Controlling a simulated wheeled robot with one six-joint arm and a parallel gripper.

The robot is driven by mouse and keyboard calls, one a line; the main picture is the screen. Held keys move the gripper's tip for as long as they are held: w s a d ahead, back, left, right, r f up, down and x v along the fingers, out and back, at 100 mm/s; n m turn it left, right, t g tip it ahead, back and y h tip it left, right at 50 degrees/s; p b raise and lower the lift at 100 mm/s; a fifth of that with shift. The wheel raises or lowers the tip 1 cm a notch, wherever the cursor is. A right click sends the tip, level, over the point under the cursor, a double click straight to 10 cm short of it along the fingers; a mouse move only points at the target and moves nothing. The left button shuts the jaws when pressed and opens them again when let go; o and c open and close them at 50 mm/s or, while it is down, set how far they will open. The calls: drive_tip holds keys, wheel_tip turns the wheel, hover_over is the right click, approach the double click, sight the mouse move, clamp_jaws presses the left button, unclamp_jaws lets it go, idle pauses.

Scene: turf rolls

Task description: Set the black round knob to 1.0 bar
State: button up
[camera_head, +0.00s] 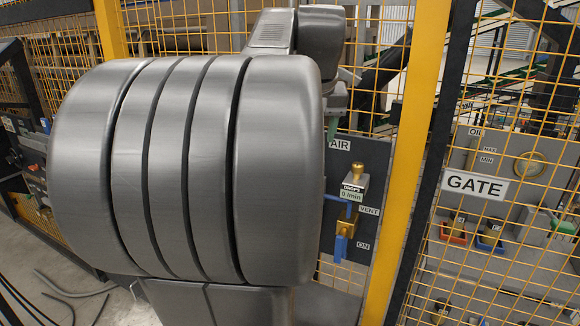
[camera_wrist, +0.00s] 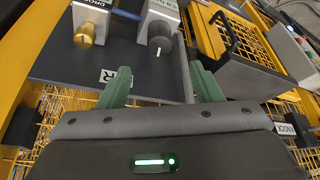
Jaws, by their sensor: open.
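The black round knob (camera_wrist: 160,37) shows in the wrist view, on the front of a grey unit (camera_wrist: 166,14) at the top middle. A small white mark is on the knob's lower edge. A pale green label at the unit's top is cut off, and I cannot read a pressure value. My gripper (camera_wrist: 162,70) has two green fingers spread wide. It is empty, and the knob lies beyond the fingertips, roughly in line with the gap, apart from them. In the head view my arm covers the knob; only a bit of a green finger shows beside the AIR panel (camera_head: 345,165).
A brass knob (camera_wrist: 85,36) sits left of the black one in the wrist view; a black-handled yellow frame (camera_wrist: 240,50) is to the right. In the head view, a blue valve handle (camera_head: 341,242), yellow post (camera_head: 408,150) and GATE sign (camera_head: 475,184) stand right of my arm.

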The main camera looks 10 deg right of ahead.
drive_tip(key=x, duration=1.2)
drive_tip(key=shift+s+p, duration=0.1)
drive_tip(key=shift+p, duration=0.25)
drive_tip(key=c, duration=1)
